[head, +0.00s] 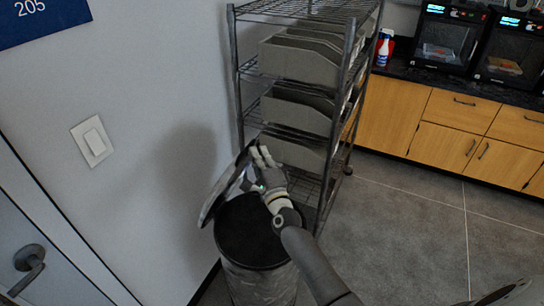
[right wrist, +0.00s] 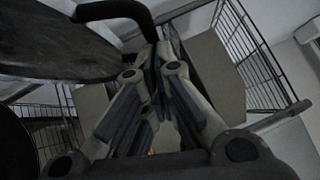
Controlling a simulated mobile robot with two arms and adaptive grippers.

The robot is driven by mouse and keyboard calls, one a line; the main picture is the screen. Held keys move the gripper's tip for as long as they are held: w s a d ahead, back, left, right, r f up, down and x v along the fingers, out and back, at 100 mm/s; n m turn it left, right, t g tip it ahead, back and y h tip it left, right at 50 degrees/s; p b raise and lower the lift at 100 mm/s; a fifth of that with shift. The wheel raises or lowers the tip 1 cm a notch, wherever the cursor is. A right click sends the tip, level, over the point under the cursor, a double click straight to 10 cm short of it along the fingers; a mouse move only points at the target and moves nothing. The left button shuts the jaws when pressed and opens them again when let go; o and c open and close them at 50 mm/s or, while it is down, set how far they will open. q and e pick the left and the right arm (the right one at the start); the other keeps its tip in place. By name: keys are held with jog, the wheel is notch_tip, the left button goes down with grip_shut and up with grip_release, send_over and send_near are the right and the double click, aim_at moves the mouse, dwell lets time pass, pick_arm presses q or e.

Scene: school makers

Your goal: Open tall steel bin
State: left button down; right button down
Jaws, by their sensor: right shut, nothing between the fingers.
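The tall steel bin (head: 260,284) stands by the wall, its round dark mouth showing. Its lid (head: 216,192) is tilted up on the left of the mouth, nearly on edge. In the right wrist view the lid (right wrist: 55,45) fills the upper left, with a curved black handle (right wrist: 140,12) beside it. My right gripper (head: 263,157) is above the far side of the bin, right of the lid. In the right wrist view its fingers (right wrist: 166,52) are together and empty, close to the handle; I cannot tell whether they touch. My left gripper is not in view.
A wire shelf rack (head: 345,95) with grey boxes (head: 298,62) stands right behind the bin, close to my right gripper. A wall is on the left, with a door (head: 45,245). Wooden cabinets (head: 440,120) line the back right. The grey floor (head: 400,240) between is clear.

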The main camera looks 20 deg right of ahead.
jog(key=w+a+r, duration=0.1)
jog(key=w, duration=0.1)
jog(key=w+a+r, duration=0.1)
jog(key=w+a, duration=0.1)
jog(key=w+a+r, duration=0.1)
jog(key=w+a, duration=0.1)
jog(key=shift+a+r, duration=0.2)
jog(key=shift+a, duration=0.05)
dwell(0.4)
